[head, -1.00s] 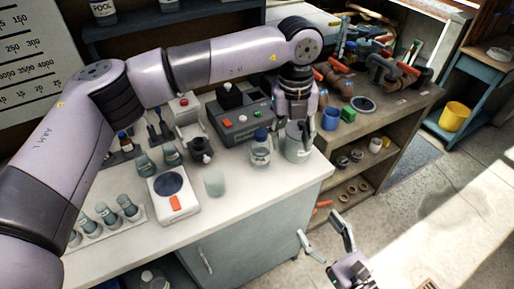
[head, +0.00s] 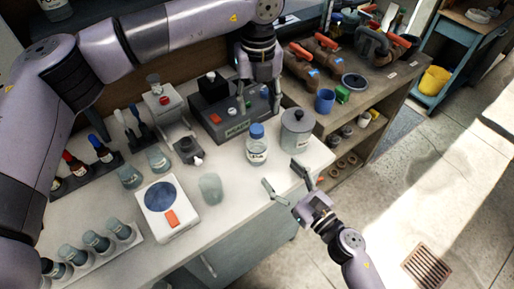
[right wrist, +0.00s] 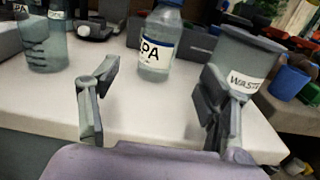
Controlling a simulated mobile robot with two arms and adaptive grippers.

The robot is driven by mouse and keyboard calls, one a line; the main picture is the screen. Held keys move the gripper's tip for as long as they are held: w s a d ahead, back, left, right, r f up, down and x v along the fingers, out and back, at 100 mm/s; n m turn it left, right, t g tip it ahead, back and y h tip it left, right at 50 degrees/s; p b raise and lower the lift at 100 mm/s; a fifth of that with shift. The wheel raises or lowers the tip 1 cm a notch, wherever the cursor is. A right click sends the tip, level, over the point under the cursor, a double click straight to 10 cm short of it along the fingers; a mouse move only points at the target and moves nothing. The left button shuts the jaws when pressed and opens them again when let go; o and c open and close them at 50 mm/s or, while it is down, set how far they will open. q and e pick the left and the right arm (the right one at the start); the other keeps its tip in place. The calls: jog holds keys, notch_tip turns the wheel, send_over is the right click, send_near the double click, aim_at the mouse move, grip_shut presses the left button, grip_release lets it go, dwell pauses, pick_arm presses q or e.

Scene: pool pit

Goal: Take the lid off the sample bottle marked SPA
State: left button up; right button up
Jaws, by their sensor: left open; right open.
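The sample bottle (head: 257,150) is clear, with a blue lid (head: 257,131) and a white label. It stands upright near the bench's right front edge. In the right wrist view the bottle (right wrist: 155,50) shows "PA" on its label, and the lid top is cut off. My right gripper (head: 284,180) is open and empty at the front bench edge, in front of the bottle. In the right wrist view the bottle lies beyond and between the spread fingers (right wrist: 160,72). My left gripper (head: 260,100) is open, pointing down by the grey control box, behind the bottle, touching neither bottle nor lid.
The grey control box (head: 232,118) is behind. Bench space just left of the bottle is clear.

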aim_at(262, 154)
jog(key=x, duration=1.2)
jog(key=shift+f, duration=0.1)
jog(key=shift+s+d, duration=0.1)
jog(key=shift+c, duration=0.5)
grip_shut()
